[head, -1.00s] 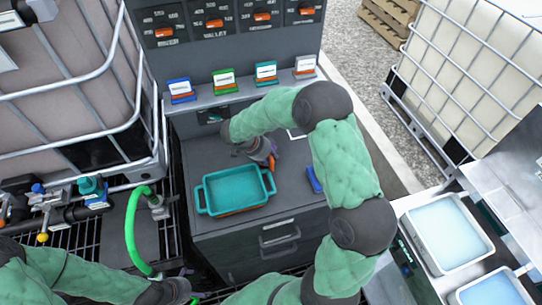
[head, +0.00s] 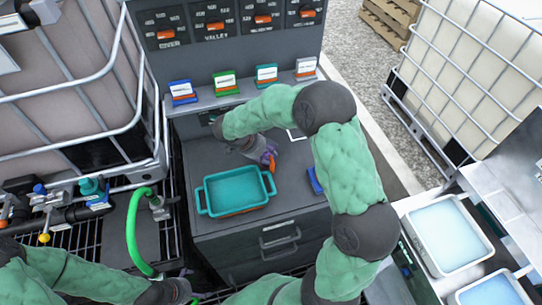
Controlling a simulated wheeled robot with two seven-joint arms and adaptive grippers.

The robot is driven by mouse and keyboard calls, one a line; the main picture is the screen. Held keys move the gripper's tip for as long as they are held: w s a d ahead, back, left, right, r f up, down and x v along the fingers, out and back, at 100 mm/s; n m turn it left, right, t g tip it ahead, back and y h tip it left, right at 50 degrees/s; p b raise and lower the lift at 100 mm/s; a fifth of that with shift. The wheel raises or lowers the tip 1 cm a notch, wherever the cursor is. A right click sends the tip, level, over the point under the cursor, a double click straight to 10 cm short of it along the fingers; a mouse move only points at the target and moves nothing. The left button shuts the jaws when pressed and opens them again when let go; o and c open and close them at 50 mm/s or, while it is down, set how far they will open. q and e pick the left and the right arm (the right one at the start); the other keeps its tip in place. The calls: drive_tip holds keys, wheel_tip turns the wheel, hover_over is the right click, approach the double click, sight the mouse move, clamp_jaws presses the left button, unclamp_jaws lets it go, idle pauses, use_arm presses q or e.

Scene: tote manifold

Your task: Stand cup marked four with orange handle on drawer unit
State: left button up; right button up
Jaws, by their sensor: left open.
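The drawer unit (head: 225,240) is dark grey, with a flat top at the centre of the head view. My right gripper (head: 267,158) is low over that top, behind and right of the teal tray. A small orange piece (head: 272,165) shows at its purple fingertips and could be the cup's handle. The cup's body and its mark cannot be made out. Whether the fingers are closed on it is hidden by my wrist and the small scale. My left gripper (head: 192,296) is open at the bottom edge, in front of the drawer unit, partly cut off.
A teal tray (head: 208,190) with two handles sits on the drawer unit's top. A blue object (head: 315,180) lies right of it. Several label stands, one green (head: 225,83), line the ledge behind. A green hose (head: 133,228) stands left. White basins (head: 414,223) are at right.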

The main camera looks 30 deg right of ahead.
drive_tip(key=v, duration=0.8)
drive_tip(key=shift+r+p, duration=0.15)
drive_tip(key=shift+p, duration=0.25)
